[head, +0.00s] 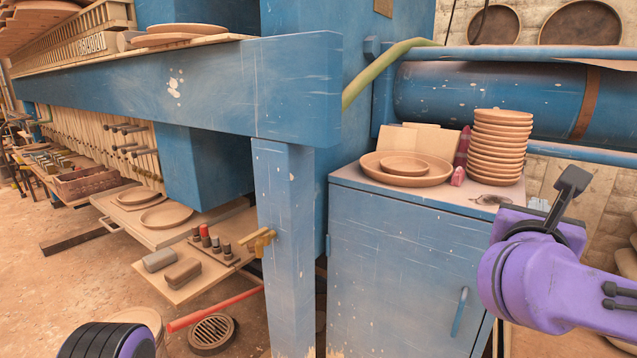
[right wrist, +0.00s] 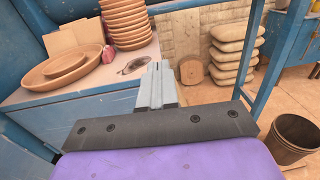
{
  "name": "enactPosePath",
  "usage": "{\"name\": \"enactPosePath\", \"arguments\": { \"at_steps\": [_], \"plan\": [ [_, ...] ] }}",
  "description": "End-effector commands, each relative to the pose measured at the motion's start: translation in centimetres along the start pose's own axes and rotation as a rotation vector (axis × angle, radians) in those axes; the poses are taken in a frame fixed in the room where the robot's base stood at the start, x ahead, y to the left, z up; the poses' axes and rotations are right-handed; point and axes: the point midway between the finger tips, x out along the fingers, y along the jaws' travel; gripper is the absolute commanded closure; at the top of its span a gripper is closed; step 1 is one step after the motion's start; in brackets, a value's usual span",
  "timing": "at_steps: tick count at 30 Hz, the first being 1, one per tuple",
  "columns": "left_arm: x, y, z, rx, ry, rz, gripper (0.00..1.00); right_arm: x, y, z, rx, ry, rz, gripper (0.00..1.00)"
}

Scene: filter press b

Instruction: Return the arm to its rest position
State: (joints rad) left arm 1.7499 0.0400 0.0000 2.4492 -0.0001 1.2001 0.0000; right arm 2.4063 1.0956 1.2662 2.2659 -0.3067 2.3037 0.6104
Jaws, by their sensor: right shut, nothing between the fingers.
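My right gripper (head: 538,205) is at the right of the head view, by the right end of the blue cabinet's top. Its purple arm comes in from the right edge. In the right wrist view its grey fingers (right wrist: 157,88) are together, with nothing between them. They are in front of the cabinet top's corner and hold no object. My left gripper is not in the head view.
The blue cabinet (head: 395,270) bears a stack of terracotta plates (head: 498,145) and a wide dish (head: 405,170). A blue press frame (head: 285,190) stands left of it. The right wrist view shows stacked sacks (right wrist: 232,52) and a dark bin (right wrist: 292,137).

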Motion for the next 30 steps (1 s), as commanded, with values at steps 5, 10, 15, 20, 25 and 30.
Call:
{"name": "enactPosePath", "arguments": {
  "at_steps": [5, 10, 15, 20, 25, 30],
  "plan": [
    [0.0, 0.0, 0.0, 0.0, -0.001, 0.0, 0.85, -0.2, 1.6, 1.1, -0.158, -0.067, 0.063, 1.0],
    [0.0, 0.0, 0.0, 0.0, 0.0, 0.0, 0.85, -0.4, 4.2, -0.2, -0.381, -0.122, 0.145, 1.0],
    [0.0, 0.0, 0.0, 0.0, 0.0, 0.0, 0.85, -1.1, 7.8, -4.2, -0.647, -0.16, 0.248, 1.0],
    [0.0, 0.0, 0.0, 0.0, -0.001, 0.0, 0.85, -2.3, 11.4, -10.4, -0.93, -0.183, 0.378, 1.0],
    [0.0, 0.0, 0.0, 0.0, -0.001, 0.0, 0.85, -5.1, 14.3, -21.4, -1.32, -0.2, 0.597, 1.0],
    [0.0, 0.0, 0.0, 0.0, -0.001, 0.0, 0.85, -10.1, 12.8, -36.1, -1.764, -0.202, 0.915, 1.0]
  ]
}}
